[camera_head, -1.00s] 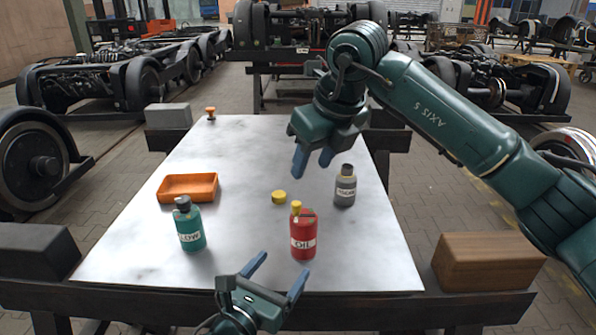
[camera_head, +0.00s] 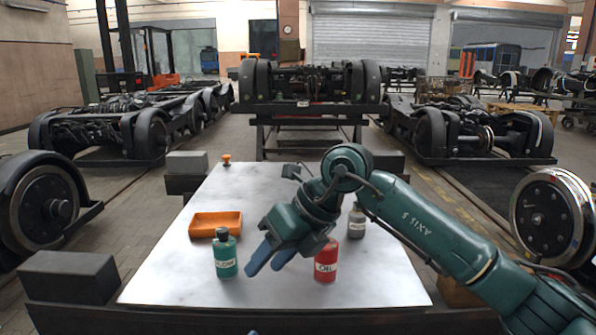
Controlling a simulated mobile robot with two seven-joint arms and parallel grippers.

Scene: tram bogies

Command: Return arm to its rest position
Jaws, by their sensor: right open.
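My right arm (camera_head: 430,232) reaches in from the right over the table (camera_head: 170,270). Its gripper (camera_head: 264,268) is open and empty, with blue fingers pointing down and left between the green bottle (camera_head: 226,258) and the red oil bottle (camera_head: 326,264).
An orange tray (camera_head: 203,230) lies on the left of the table. A grey bottle (camera_head: 357,224) stands behind the red one, partly beside my arm. A small orange knob (camera_head: 227,159) is at the far left corner. A dark block (camera_head: 70,275) sits left of the table.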

